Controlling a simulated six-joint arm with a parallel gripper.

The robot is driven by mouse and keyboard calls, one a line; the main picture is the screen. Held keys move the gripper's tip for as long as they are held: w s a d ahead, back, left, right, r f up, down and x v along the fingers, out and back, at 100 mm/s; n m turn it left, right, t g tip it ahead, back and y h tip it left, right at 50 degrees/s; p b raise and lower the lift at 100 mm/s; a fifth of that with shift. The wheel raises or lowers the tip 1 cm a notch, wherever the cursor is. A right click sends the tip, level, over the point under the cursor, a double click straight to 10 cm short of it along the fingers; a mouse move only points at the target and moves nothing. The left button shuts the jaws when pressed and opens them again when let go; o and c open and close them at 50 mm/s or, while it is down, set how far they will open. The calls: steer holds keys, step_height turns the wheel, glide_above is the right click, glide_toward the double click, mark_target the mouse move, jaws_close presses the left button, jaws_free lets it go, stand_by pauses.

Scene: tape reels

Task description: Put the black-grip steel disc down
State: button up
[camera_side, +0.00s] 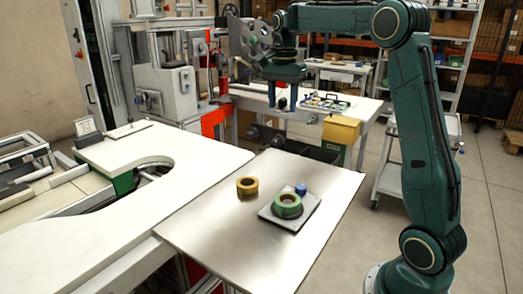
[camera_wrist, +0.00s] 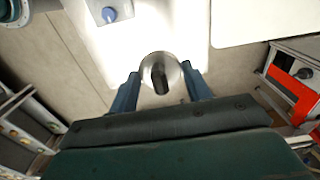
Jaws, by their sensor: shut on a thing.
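My gripper (camera_side: 282,106) is high in the side view, above and behind the steel table, its blue fingers pointing down. In the wrist view my gripper (camera_wrist: 161,78) is shut on the black-grip steel disc (camera_wrist: 149,66), with a finger at either side. The disc's round bright face and dark grip show there. In the side view only a small dark part of the disc (camera_side: 282,103) shows between the fingers. A green tape reel (camera_side: 287,206) lies on a grey plate (camera_side: 298,224) on the table. A brown tape reel (camera_side: 247,186) lies left of the plate.
A blue knob (camera_side: 301,189) stands at the plate's back corner; it also shows in the wrist view (camera_wrist: 110,14). The steel table (camera_side: 205,228) has bare room around the plate and brown reel. A white worktop (camera_side: 100,215) adjoins it on the left. A yellow box (camera_side: 341,130) stands behind.

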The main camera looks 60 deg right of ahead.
mark_target(282, 100)
steer(key=s+a+r, duration=0.3)
steer(key=s+a, duration=0.7)
steer(key=a, duration=0.4)
steer(key=shift+s+a+r, duration=0.25)
steer(key=shift+r, duration=0.1)
step_height(282, 100, down, 16)
steer(key=shift+r, duration=0.15)
steer(key=shift+f, duration=2.15)
steer(key=shift+f, duration=0.1)
